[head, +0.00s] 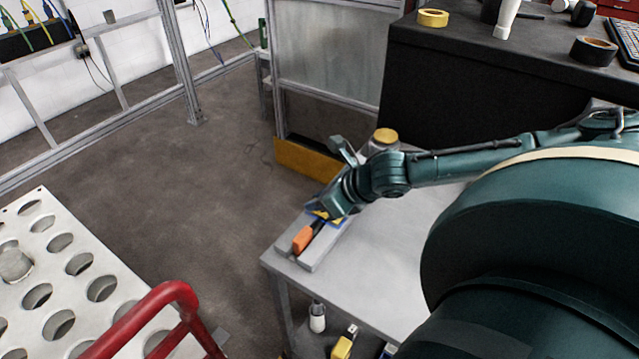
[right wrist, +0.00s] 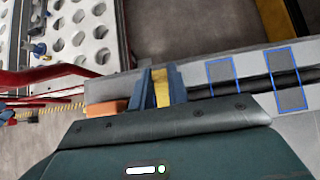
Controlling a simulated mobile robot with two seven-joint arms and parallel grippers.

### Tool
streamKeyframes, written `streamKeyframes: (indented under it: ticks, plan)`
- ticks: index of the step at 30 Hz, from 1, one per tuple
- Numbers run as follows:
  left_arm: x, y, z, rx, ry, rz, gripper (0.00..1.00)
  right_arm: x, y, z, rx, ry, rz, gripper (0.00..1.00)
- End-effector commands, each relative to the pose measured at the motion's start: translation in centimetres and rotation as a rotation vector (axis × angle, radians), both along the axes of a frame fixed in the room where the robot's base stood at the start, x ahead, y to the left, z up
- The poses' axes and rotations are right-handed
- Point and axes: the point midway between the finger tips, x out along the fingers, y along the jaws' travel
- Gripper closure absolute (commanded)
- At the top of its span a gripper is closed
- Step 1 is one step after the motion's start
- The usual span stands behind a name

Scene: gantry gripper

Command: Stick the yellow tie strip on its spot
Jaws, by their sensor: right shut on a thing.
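My right gripper (right wrist: 161,82) is shut on the yellow tie strip (right wrist: 161,90), which stands upright between its two blue-grey fingers. In the head view, the right gripper (head: 328,210) is low over a grey board (head: 322,258) on the table. A dark cable or groove runs along the board, which also shows in the right wrist view (right wrist: 245,65). Two blue-outlined grey patches, one nearer (right wrist: 221,78) and one farther (right wrist: 285,80), lie on the board right of the fingers. I cannot tell if the strip touches the board. My left gripper is out of view.
An orange piece (head: 303,240) sits at the board's near end, beside the gripper. The pale table (head: 400,245) is bare right of the board. A black cabinet (head: 460,95) stands behind. A perforated white rack (head: 70,285) and red rail (head: 150,305) are at left.

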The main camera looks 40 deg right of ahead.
Motion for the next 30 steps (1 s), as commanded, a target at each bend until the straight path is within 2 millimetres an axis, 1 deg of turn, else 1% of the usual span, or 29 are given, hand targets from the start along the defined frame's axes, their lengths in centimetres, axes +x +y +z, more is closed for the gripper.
streamKeyframes:
  ticks: [27, 28, 30]
  plan:
    - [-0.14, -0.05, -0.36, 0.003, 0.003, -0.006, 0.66, -0.03, -0.01, -0.61, 0.000, 0.001, -0.001, 1.00]
    - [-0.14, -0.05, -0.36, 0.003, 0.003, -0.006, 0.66, -0.03, -0.01, -0.62, 0.000, 0.001, -0.001, 0.81]
    - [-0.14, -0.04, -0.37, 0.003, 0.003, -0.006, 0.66, -0.03, -0.01, -0.62, 0.000, 0.001, -0.001, 0.75]
